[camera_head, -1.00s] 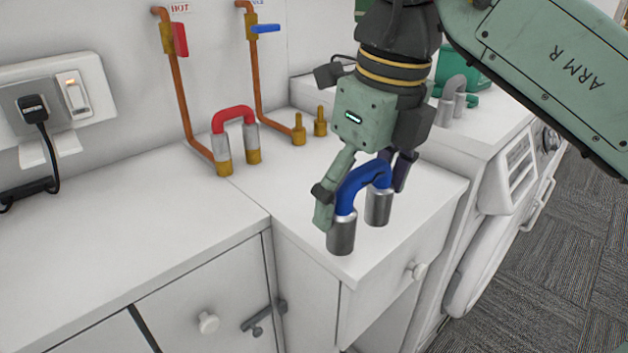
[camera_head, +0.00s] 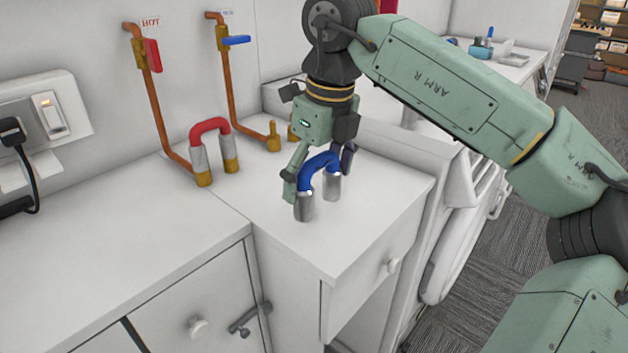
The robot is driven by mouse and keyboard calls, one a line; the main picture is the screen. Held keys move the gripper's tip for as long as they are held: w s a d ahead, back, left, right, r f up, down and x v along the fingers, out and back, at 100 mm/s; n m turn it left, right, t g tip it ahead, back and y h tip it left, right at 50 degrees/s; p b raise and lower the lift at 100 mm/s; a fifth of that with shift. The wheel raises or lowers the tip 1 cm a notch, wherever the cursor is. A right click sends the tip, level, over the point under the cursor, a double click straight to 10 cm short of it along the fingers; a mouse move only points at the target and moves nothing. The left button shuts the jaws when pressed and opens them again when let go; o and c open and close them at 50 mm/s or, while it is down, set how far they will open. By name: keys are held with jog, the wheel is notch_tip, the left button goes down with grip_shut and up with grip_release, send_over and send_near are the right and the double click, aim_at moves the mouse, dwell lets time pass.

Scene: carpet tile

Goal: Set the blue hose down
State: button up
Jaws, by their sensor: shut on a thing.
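The blue hose (camera_head: 320,162) is a short U-shaped piece with two silver metal ends pointing down. My gripper (camera_head: 318,180) comes from above and is shut on the blue hose, with one finger on its left and the other partly hidden behind its right side. The hose is upright over the right-hand white worktop (camera_head: 345,238), set back from the front corner. Its metal ends are at or just above the surface; I cannot tell if they touch.
A red hose (camera_head: 208,126) joins brass fittings at the left, below a red-handled tap (camera_head: 152,55). A blue-handled tap (camera_head: 234,40) feeds a pipe ending in a brass outlet (camera_head: 273,137) behind my gripper. The worktop's front part is clear.

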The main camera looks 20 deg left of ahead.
aim_at(314, 191)
jog(key=shift+w+a, duration=0.3)
jog(key=shift+w, duration=0.1)
jog(key=shift+w+a+f+p, duration=0.1)
jog(key=shift+f+p, duration=0.2)
jog(key=shift+f, duration=0.7)
jog(key=shift+w+a+f+p, duration=0.1)
jog(key=shift+f+p, duration=0.2)
jog(key=shift+f, duration=0.7)
jog(key=o, duration=1)
jog(key=shift+d, duration=0.1)
jog(key=shift+r+p, duration=0.3)
jog(key=r, duration=0.4)
jog(key=d+r+b, duration=0.1)
jog(key=r, duration=0.6)
jog(key=shift+s+d+r+b, duration=0.3)
jog(key=shift+d+r, duration=0.05)
